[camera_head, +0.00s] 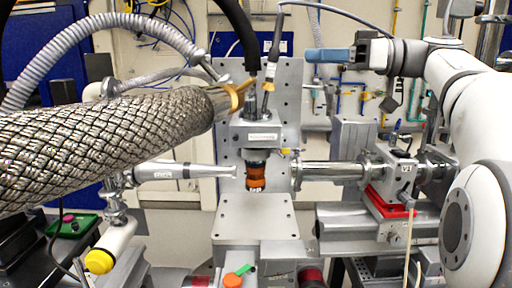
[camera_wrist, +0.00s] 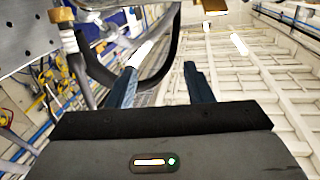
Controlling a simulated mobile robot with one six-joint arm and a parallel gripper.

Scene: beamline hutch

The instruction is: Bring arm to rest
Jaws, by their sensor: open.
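My white arm (camera_head: 480,125) comes in from the right side of the head view and is raised. My gripper (camera_head: 312,55) is held high, to the right of the upright metal plate, with its blue fingers pointing left. In the wrist view my gripper (camera_wrist: 160,68) shows two dark blue fingers spread apart with nothing between them, so it is open and empty.
A braided metal hose (camera_head: 110,140) fills the left. An orange-and-black sample holder (camera_head: 256,176) hangs above a bare metal stage (camera_head: 254,218). A beam tube (camera_head: 335,172) lies below my gripper. A black cable (camera_wrist: 165,65) passes behind the fingers in the wrist view.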

